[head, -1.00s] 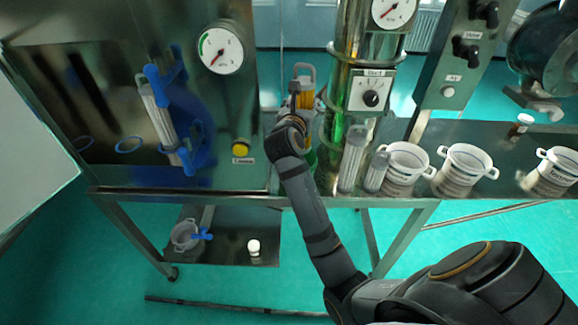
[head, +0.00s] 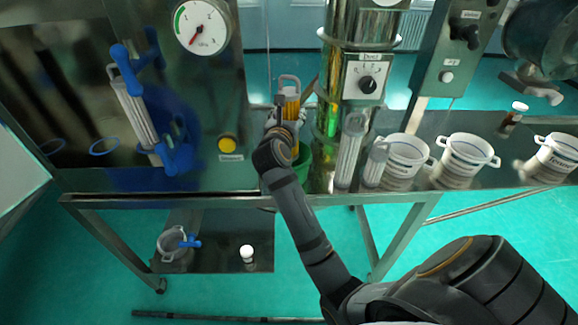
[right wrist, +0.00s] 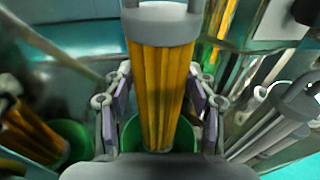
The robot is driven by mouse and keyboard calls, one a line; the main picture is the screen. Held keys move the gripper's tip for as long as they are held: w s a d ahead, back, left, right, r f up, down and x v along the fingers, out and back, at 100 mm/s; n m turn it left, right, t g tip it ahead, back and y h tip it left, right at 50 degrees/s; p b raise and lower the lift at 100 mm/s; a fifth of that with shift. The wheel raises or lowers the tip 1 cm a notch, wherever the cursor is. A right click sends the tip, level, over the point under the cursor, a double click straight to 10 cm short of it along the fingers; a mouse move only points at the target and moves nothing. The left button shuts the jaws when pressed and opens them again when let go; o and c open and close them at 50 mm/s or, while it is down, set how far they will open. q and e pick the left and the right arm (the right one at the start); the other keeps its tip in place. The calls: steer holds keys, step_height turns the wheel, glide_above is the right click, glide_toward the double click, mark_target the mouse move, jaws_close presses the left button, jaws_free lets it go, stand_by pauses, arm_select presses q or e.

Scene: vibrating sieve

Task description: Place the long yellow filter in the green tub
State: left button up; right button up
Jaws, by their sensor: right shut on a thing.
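The long yellow filter (head: 290,98), with a grey cap and loop handle, stands roughly upright in my right gripper (head: 284,124). In the right wrist view the filter (right wrist: 158,95) is between the two fingers of the gripper (right wrist: 158,100), which are shut on it. The green tub (head: 303,166) is partly hidden behind my right wrist. In the right wrist view the tub's green wall (right wrist: 130,136) shows around the filter's lower end. I cannot tell how deep that end is. My left gripper is not in view.
Two pale filters (head: 347,152) stand right of the tub, beside several white tubs (head: 468,158). A steel column with a dial (head: 368,85) rises close behind on the right. A steel cabinet with a blue-handled filter (head: 136,110) is on the left.

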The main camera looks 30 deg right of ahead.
steer(key=shift+s+f, duration=0.15)
steer(key=shift+f, duration=4.05)
steer(key=o, duration=1.3)
steer(key=shift+f, duration=0.1)
